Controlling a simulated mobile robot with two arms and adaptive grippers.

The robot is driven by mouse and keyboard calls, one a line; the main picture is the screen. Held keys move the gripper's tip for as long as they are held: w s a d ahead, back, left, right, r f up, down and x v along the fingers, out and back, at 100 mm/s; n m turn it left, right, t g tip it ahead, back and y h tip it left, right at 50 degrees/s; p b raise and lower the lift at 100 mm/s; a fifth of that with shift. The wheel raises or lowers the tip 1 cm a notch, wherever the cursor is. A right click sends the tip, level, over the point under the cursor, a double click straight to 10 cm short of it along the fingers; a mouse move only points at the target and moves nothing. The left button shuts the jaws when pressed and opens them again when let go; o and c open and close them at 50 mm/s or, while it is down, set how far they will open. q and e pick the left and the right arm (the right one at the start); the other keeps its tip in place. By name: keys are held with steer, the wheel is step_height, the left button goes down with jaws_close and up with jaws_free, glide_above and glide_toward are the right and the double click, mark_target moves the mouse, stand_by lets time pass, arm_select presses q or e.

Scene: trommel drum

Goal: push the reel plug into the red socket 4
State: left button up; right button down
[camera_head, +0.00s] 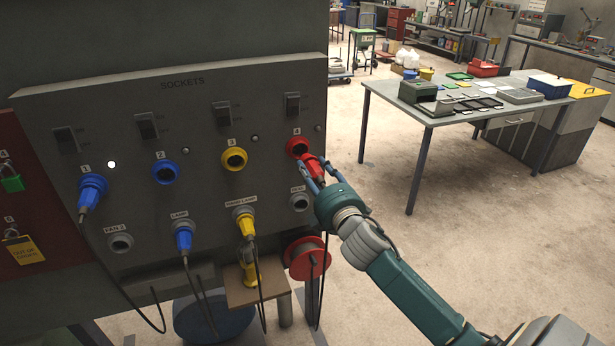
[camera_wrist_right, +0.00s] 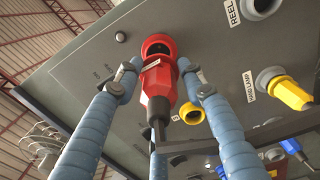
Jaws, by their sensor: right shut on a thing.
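The red socket 4 (camera_head: 297,146) is at the upper right of the grey sockets panel. Its dark opening shows in the head view and in the wrist view (camera_wrist_right: 157,45). My right gripper (camera_head: 318,178) is shut on the red reel plug (camera_head: 313,167), with fingers on both sides of it in the wrist view (camera_wrist_right: 160,82). The plug's front is close to the lower right of the socket in the head view. Whether it touches the rim I cannot tell. A dark cable leaves the plug's back end in the wrist view. My left gripper is not in view.
The panel (camera_head: 165,105) also holds the blue socket 2 (camera_head: 165,172), yellow socket 3 (camera_head: 233,159), several plugged-in leads and the grey REEL socket (camera_head: 299,202). A red cable reel (camera_head: 307,258) is below. Open floor lies right of the panel, before a workbench (camera_head: 430,118).

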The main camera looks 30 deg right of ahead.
mark_target(305, 158)
steer(key=shift+w, duration=0.15)
steer(key=shift+b+x, duration=0.75)
steer(key=shift+x, duration=1.95)
steer(key=shift+p, duration=0.55)
steer(key=shift+w+d, duration=0.1)
steer(key=shift+w, duration=0.35)
stand_by(0.4)
steer(key=c, duration=1)
jaws_free()
